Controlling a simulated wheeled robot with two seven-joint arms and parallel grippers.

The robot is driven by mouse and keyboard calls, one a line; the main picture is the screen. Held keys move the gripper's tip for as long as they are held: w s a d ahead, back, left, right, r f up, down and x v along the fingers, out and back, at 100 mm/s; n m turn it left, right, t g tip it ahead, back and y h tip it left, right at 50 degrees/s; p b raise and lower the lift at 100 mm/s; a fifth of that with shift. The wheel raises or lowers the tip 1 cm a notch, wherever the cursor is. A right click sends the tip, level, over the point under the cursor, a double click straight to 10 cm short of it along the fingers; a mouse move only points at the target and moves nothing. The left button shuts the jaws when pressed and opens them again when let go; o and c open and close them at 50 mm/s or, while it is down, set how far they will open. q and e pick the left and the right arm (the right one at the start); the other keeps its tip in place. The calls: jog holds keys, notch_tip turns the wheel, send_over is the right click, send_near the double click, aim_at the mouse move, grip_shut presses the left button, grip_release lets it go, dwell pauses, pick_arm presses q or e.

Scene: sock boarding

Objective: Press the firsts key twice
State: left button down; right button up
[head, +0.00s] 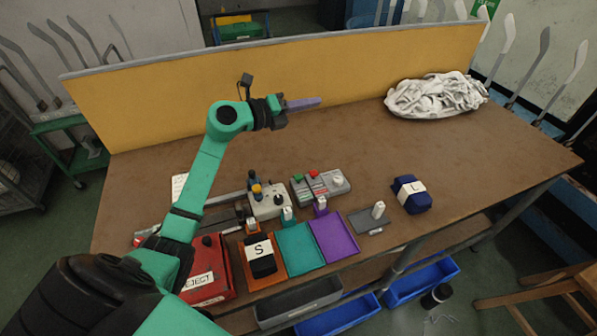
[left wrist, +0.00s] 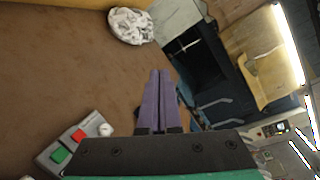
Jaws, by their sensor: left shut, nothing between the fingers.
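My left gripper (head: 319,101) is raised over the back of the table, near the yellow back panel. Its purple fingers are shut together with nothing between them, as the left wrist view (left wrist: 159,73) also shows. Below it stands a grey box (head: 321,187) with green and red buttons and a round white knob; it also shows in the left wrist view (left wrist: 72,143). Left of it is a pale box (head: 268,205) with blue, yellow and black knobs. Small upright keys stand behind the trays. No label reading firsts can be made out. My right gripper is out of view.
Orange (head: 275,280), teal (head: 300,258) and purple (head: 342,240) trays line the front edge; a dark bundle marked S (head: 261,260) lies in the orange one. A red reject box (head: 208,265), a navy bundle marked L (head: 410,194) and a white sock pile (head: 436,97) stand around. The table's middle is clear.

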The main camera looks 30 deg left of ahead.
pick_arm(q)
jog(key=a+r+n+t+y+p, duration=0.45)
jog(key=a+r+n+t, duration=0.5)
jog(key=r, duration=0.45)
jog(key=s+a+f+n+g+y+p, duration=0.1)
jog(key=a+f+n+g+y+p, duration=0.15)
jog(key=a+n+y, duration=0.55)
jog(key=a+f+n+g+y+p, duration=0.1)
jog(key=a+n+g+y, duration=0.4)
jog(key=n, duration=0.6)
jog(key=s+d+f+n+g+h+p, duration=0.1)
jog(key=d+f+n+g+h+p, duration=0.15)
jog(key=f, duration=0.55)
jog(key=d+f+n+g+h+p, duration=0.1)
jog(key=f+n+g+h+p, duration=0.15)
jog(key=f, duration=0.55)
jog(key=s+d+f+g+h+p, duration=0.1)
jog(key=d+h, duration=0.3)
jog(key=d, duration=0.4)
jog(key=s+d+f+g+h+p, duration=0.1)
jog(key=d+f+h, duration=0.3)
jog(key=d, duration=0.5)
jog(key=shift+s+d+f+g+h, duration=0.15)
jog(key=shift+s+d+g+h, duration=0.05)
jog(key=shift+g+h, duration=0.45)
